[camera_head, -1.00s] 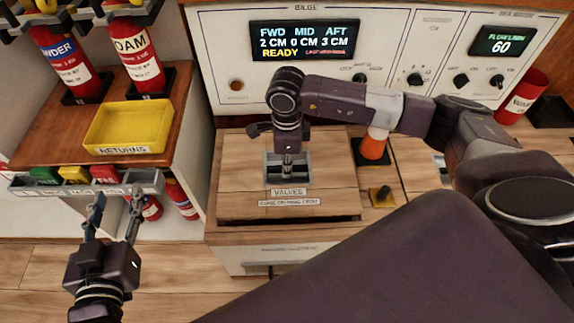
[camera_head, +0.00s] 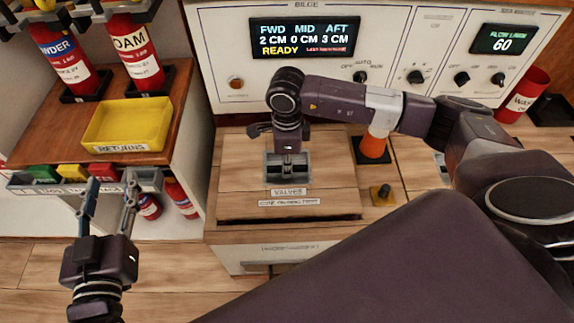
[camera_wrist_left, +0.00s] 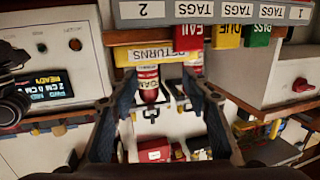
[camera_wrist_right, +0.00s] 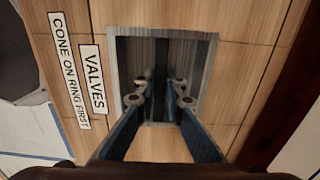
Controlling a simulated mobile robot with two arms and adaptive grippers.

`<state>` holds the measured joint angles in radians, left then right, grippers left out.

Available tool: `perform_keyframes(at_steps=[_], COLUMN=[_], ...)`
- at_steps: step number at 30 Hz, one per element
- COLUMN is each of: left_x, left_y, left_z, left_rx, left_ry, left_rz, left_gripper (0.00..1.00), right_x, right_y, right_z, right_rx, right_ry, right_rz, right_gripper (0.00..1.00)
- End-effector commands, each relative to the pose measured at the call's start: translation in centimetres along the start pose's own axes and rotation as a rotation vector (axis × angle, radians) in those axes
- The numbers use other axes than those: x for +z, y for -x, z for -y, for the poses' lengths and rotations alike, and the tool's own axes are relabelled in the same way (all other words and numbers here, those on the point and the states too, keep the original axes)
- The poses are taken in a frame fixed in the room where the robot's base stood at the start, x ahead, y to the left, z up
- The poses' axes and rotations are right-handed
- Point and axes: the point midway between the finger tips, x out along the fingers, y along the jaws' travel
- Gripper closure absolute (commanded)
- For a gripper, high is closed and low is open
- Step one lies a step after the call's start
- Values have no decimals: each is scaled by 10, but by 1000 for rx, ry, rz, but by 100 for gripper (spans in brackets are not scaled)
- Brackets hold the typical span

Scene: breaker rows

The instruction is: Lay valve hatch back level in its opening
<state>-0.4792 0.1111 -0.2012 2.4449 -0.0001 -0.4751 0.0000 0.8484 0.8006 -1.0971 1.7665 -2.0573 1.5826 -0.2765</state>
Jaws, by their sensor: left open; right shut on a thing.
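The valve hatch (camera_head: 240,185) is a wooden panel labelled VALVES, with a grey recessed handle box (camera_head: 273,175). It lies over its place in the wooden deck and looks about level. A dark line shows along its front edge, so I cannot tell whether it is flush. My right gripper (camera_wrist_right: 160,92) reaches down into the box and is shut on the handle bar (camera_wrist_right: 161,55). In the right wrist view the hatch (camera_wrist_right: 240,60) surrounds the box. My left gripper (camera_head: 111,184) is open and empty in front of the tag rack, away from the hatch.
An orange cone (camera_head: 373,148) and a small plate with a brass knob (camera_head: 383,193) stand right of the hatch. The bilge panel (camera_head: 225,60) rises behind. A yellow returns tray (camera_head: 128,122) and extinguishers (camera_head: 136,55) are at left. My right arm spans the right side.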

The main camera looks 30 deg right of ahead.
Motion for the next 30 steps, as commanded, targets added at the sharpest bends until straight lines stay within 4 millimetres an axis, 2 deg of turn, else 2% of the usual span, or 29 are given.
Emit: perform_keyframes(at_steps=[30], left_x=[-31], left_y=[-2], left_z=[-3], left_rx=[7], left_ry=[1], left_rz=[-136], left_gripper=[56], right_x=[1], right_y=[-5], right_z=[1], right_rx=[-4], right_ry=[0], right_rz=[4], right_gripper=[100])
